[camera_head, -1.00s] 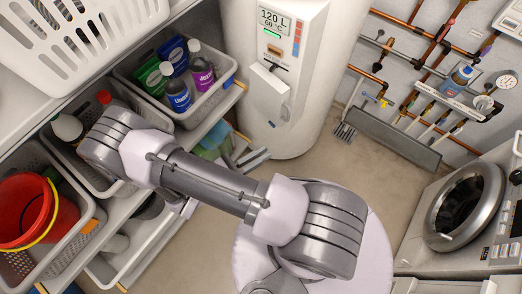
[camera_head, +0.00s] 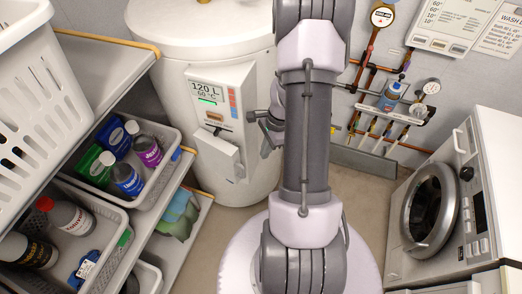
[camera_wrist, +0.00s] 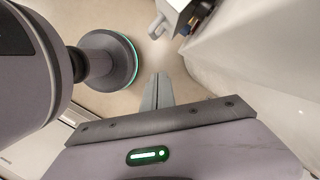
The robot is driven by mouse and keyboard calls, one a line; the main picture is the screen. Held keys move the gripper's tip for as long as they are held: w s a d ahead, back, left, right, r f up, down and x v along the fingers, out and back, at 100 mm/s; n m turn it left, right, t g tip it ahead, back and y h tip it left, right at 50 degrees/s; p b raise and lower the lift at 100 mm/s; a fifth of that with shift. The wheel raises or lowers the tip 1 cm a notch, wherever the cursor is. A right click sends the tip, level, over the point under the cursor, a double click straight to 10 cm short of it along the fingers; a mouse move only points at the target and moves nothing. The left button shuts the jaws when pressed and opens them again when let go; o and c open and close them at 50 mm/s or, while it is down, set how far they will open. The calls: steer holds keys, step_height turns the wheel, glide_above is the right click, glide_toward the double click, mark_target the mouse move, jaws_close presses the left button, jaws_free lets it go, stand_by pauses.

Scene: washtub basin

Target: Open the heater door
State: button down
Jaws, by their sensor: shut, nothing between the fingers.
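The water heater (camera_head: 205,85) is a white cylinder at the back left of centre in the head view. Its front panel has a display reading 120 L and 60 °C. Below it is a small white door (camera_head: 216,155) with a grey handle (camera_head: 238,171) at its lower right. How far it stands from the panel is unclear. My gripper (camera_head: 266,133) is right of the panel, apart from the door and partly hidden by my arm. In the wrist view my gripper (camera_wrist: 157,92) is shut and empty. A white boxy part (camera_wrist: 175,15) lies beyond it, probably the heater's panel or door.
Shelves with bottle-filled baskets (camera_head: 130,178) and a white laundry basket (camera_head: 45,95) stand on the left. A washing machine (camera_head: 455,200) stands on the right. Pipes and a gauge (camera_head: 382,17) line the back wall. Open floor (camera_head: 215,235) lies before the heater.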

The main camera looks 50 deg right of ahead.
steer(key=w+a+f+b, duration=0.2)
steer(key=a+f+b, duration=0.1)
steer(key=a+f, duration=0.2)
steer(key=shift+w+f, duration=0.2)
steer(key=shift+f, duration=0.35)
steer(key=shift+a, duration=0.1)
